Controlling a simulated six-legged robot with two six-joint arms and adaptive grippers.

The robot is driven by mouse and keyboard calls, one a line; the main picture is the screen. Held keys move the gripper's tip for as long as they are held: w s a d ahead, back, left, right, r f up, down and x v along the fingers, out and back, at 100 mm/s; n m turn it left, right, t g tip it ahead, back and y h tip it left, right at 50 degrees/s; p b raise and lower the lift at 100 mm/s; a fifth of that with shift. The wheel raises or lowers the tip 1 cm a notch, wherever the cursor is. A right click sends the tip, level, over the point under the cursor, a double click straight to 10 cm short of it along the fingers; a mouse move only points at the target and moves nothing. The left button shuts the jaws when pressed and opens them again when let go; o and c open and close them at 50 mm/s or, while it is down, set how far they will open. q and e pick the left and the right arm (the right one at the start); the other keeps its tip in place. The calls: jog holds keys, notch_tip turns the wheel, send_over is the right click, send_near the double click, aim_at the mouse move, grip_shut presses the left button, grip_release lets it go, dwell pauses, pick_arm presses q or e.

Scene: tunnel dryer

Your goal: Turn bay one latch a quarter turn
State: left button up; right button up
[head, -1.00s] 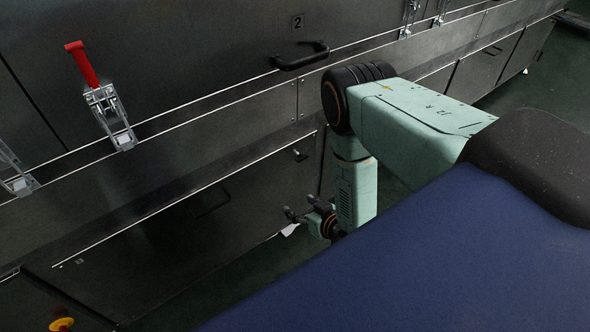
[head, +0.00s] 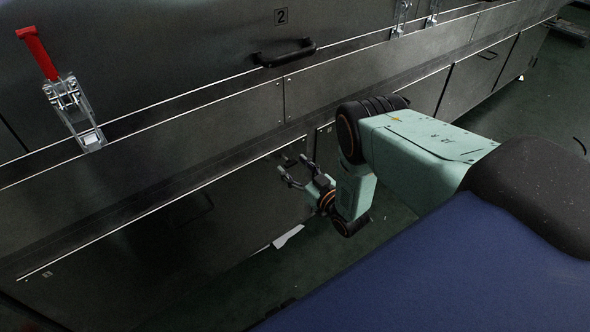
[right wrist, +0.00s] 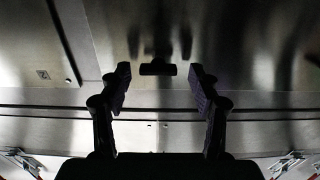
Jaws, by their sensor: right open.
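A small dark latch handle (head: 287,160) sits near the top right corner of a lower steel door (head: 130,260) in the head view. In the right wrist view a short black handle (right wrist: 158,68), which looks like this latch, lies crosswise between and just beyond the fingertips. My right gripper (head: 292,165) is open and empty in front of the door, its fingers pointing at the latch. In the right wrist view my gripper (right wrist: 158,82) has its two fingers spread to either side of the handle. I cannot tell whether they touch it. My left gripper is not in view.
A red-handled toggle clamp (head: 68,95) is on the panel at upper left. A black bar handle (head: 286,53) projects below a plate marked 2 (head: 281,16). The green floor (head: 400,235) is open beside the dryer.

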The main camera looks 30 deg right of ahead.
jog(key=shift+w, duration=0.4)
jog(key=shift+c, duration=0.5)
jog(key=c, duration=1.1)
